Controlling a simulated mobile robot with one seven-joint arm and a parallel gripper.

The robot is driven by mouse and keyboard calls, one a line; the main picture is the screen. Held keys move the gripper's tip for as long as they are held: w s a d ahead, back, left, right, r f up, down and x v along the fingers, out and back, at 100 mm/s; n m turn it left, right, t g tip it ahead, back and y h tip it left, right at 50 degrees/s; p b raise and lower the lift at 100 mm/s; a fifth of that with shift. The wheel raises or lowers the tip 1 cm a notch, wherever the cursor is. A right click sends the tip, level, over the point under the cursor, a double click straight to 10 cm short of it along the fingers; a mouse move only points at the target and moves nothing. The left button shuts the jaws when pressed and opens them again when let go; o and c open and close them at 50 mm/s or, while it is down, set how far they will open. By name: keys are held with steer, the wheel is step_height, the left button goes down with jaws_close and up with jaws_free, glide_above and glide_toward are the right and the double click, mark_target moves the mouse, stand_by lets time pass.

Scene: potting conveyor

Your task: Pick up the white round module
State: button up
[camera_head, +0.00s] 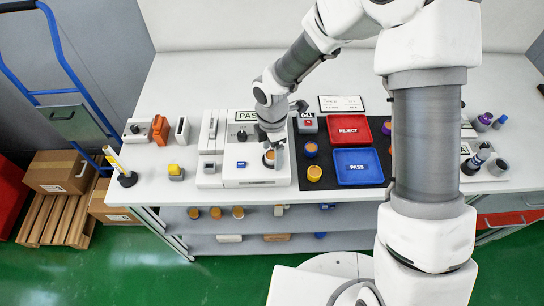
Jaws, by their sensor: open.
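My gripper (269,146) points down over the white test fixture (257,178), its open jaws close above or around a small round module (268,158). That module shows an orange-brown side and a pale part. The fingers hide much of it, so I cannot tell whether it is the white one or whether they touch it. No other plainly white round module is clear on the bench.
A red REJECT tray (348,119) and a blue PASS tray (379,178) lie right of the fixture. Several small parts sit on the lower shelf (340,218). The bench's back is mostly clear.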

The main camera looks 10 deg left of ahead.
jaws_close()
steer(key=shift+r, duration=0.1)
stand_by(0.3)
